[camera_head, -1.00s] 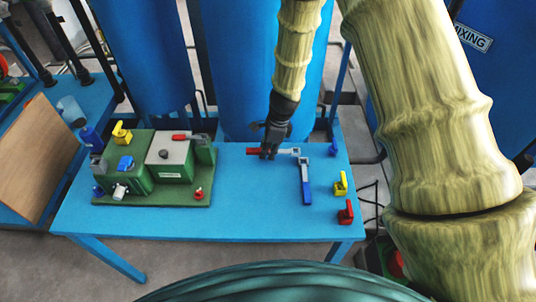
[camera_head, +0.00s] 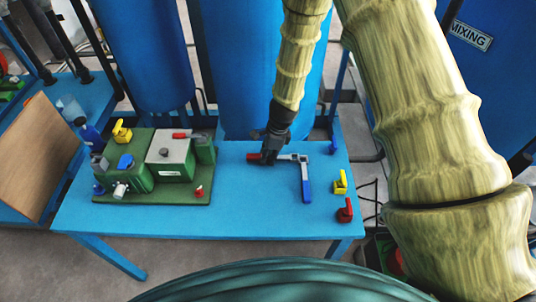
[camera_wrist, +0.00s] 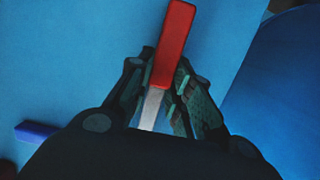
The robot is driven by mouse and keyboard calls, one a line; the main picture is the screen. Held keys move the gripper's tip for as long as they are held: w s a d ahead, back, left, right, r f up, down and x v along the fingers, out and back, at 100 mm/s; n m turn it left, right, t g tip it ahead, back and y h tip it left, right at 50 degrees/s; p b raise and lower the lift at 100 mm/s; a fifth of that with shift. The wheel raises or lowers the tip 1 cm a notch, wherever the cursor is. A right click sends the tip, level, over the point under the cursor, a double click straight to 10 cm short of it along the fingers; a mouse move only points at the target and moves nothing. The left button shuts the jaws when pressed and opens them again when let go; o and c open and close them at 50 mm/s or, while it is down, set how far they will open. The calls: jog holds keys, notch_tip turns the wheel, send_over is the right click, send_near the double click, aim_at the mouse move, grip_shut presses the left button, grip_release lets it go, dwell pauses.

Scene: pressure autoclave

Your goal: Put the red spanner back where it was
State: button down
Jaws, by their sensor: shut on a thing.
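The red spanner (camera_head: 253,157) has a red handle and a bare metal shaft and head. In the head view it lies level at the back of the blue table, with its handle to the left. My gripper (camera_head: 269,158) points down over it and is shut on it. In the wrist view the red handle (camera_wrist: 175,45) sticks out past the fingertips, and the metal shaft passes between the fingers (camera_wrist: 163,95). I cannot tell whether the spanner touches the table. Its head end is close to the head of the blue-handled spanner (camera_head: 307,188), and they seem to meet or overlap there.
The blue table (camera_head: 245,215) is clear in its front middle. A green machine (camera_head: 165,170) with valves stands on the left of it. A yellow valve handle (camera_head: 341,182) and a red one (camera_head: 345,211) sit at the right edge. Blue tanks (camera_head: 255,65) stand behind.

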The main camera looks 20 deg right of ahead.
jog(key=shift+f, duration=0.1)
jog(key=c, duration=1.3)
grip_release()
jog(key=w+v, duration=0.1)
jog(key=v, duration=1.2)
jog(key=shift+s, duration=0.45)
